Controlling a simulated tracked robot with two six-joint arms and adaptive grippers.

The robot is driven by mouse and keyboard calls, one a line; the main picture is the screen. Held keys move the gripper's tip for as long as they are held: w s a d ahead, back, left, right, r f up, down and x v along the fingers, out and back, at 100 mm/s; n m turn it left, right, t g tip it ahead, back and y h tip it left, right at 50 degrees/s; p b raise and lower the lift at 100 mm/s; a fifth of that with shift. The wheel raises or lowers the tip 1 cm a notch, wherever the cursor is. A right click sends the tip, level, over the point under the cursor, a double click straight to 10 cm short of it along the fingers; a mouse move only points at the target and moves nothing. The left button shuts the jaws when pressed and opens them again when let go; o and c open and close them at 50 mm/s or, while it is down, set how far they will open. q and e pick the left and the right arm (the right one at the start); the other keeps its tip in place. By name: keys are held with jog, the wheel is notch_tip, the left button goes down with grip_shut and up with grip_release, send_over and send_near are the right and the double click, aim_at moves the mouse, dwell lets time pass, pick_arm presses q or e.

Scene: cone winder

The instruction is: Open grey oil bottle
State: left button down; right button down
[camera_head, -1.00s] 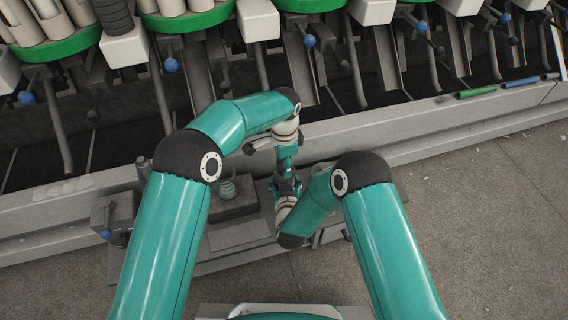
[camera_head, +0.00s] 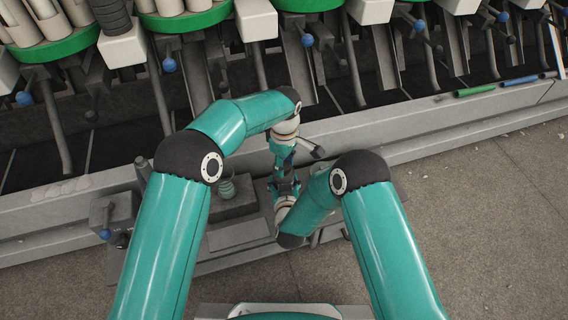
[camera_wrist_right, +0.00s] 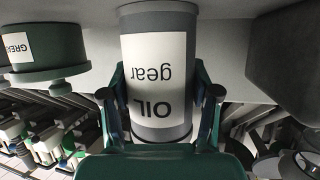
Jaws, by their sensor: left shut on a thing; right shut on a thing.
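The grey oil bottle (camera_wrist_right: 160,20) fills the middle of the right wrist view, its white label reading "OIL gear" upside down. My right gripper (camera_wrist_right: 160,92) has a finger on each side of it and is shut on it. In the head view my left gripper (camera_head: 283,162) points down just above my right gripper (camera_head: 285,188), and the two nearly meet. The left gripper is shut where the bottle's cap would be; the cap itself is hidden by the grippers and wrists.
A dark green grease tin (camera_wrist_right: 45,52) stands beside the bottle in the right wrist view. A grey tray (camera_head: 240,232) lies below the machine ledge. Green (camera_head: 475,91) and blue (camera_head: 519,81) rods lie on the ledge at right. Open floor is at right.

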pick_arm(q)
jog(key=n, duration=0.5)
jog(key=shift+w+n, duration=0.15)
jog(key=shift+n, duration=0.15)
jog(key=shift+r, duration=0.25)
jog(key=shift+r, duration=0.9)
jog(key=shift+r, duration=2.05)
pick_arm(e)
jog(key=shift+c, duration=0.9)
grip_release()
